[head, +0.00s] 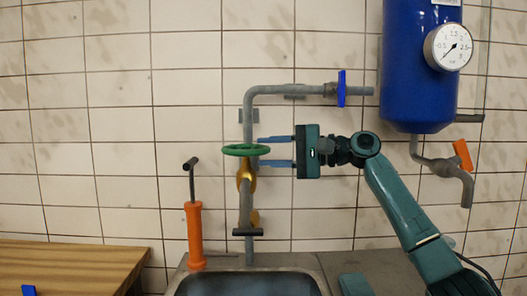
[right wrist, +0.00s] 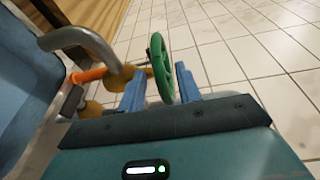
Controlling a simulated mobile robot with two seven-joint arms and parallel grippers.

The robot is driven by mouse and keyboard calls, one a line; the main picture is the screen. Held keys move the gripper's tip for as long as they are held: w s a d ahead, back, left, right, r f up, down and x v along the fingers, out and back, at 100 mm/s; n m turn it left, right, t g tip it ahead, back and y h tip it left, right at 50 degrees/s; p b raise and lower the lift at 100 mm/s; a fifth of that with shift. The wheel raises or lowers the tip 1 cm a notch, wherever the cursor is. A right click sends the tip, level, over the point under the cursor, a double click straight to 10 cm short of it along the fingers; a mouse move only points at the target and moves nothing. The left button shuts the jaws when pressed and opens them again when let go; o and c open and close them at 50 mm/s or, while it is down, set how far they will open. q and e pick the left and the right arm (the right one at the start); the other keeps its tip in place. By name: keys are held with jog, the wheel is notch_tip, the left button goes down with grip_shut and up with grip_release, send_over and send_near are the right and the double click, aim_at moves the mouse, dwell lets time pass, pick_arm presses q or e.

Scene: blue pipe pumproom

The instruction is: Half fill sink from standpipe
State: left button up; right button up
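The standpipe (head: 246,205) rises against the tiled wall behind the sink (head: 250,271). It carries a brass valve body (head: 246,179) with a green handwheel (head: 243,150) on top. My right gripper (head: 262,151) comes in from the right with its two blue fingers apart, one above and one below the wheel's level. In the right wrist view the green wheel (right wrist: 160,68) stands at and between the fingertips (right wrist: 160,75); I cannot tell whether they touch it. No water stream shows. Only the sink's upper part is in the head view, so its level is unclear. My left gripper is not visible.
A blue-handled valve (head: 341,88) sits on the upper pipe. A blue tank (head: 418,65) with a gauge (head: 448,47) and orange-handled tap (head: 462,154) hangs right. An orange hand pump (head: 195,235) stands left of the standpipe, beside a wooden table (head: 70,262).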

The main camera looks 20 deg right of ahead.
jog(key=shift+x, duration=0.85)
jog(key=shift+c, duration=0.2)
grip_shut()
